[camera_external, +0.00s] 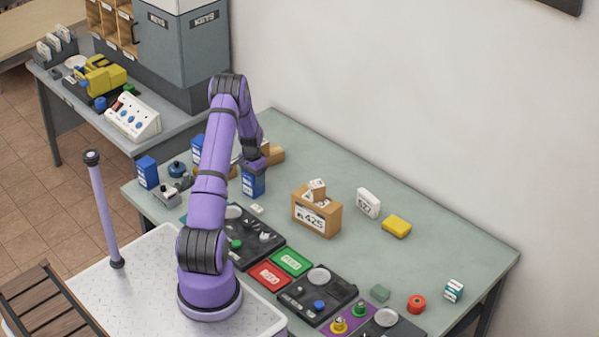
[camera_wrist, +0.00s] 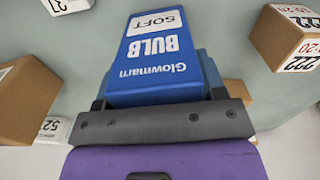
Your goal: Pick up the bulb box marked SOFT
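In the external view the same blue box (camera_external: 253,184) is directly below my gripper (camera_external: 253,165). My gripper (camera_wrist: 160,98) lies across the box's near end, with its finger parts close against both sides, and appears shut on it. The fingertips are mostly hidden by the box. Whether the box's lower end touches the table cannot be told.
Other blue boxes stand at the table's left end (camera_external: 147,172) and behind my arm (camera_external: 197,148). A cardboard box (camera_external: 316,216) stands to the right, with a white box (camera_external: 368,202) and a yellow block (camera_external: 397,226) beyond. Black trays (camera_external: 318,297) line the front.

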